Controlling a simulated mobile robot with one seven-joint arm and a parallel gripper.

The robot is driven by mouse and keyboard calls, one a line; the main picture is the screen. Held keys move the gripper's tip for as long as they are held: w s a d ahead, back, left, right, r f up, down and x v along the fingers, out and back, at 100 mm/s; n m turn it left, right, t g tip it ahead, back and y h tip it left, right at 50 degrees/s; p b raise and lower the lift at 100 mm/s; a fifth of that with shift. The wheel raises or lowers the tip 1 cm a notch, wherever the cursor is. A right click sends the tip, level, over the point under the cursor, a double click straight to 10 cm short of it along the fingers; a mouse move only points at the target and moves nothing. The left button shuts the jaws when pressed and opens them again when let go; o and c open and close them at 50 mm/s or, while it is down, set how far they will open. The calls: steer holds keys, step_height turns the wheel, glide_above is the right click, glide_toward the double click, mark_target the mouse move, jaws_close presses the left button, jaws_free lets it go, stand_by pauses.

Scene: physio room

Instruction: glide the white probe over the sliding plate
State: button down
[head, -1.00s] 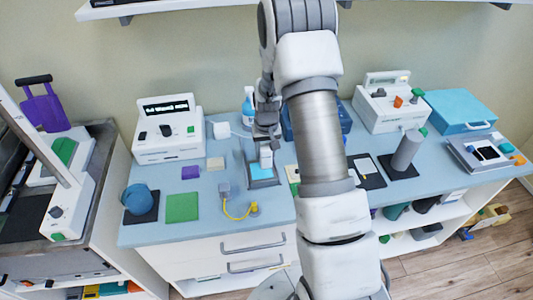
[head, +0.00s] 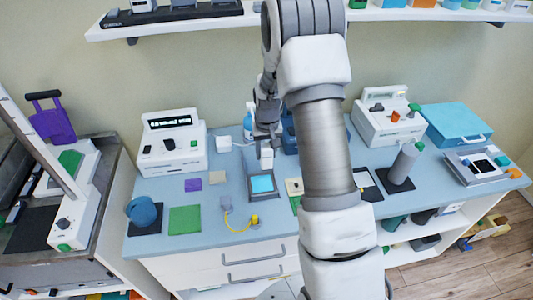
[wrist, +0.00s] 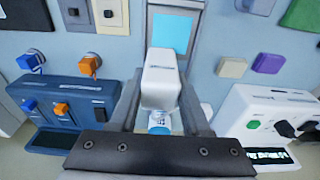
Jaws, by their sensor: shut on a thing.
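The white probe (head: 267,157) is held upright between the fingers of my gripper (head: 266,138), which is shut on it. In the wrist view the probe (wrist: 162,78) is a white block between both fingers. The sliding plate (head: 278,196) is a grey-framed rectangle with a light blue square in its middle, lying on the bench. The probe is at the plate's far end, toward the wall, and the blue square is uncovered. The plate also shows in the wrist view (wrist: 194,48). The probe hides its lower end, so I cannot tell whether they touch.
A white device (head: 172,157) stands left of the plate, and a spray bottle (head: 249,122) is behind it. A yellow-ended cable (head: 254,219) lies in front.

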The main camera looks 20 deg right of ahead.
steer(key=shift+r, duration=0.65)
steer(key=shift+w, duration=0.1)
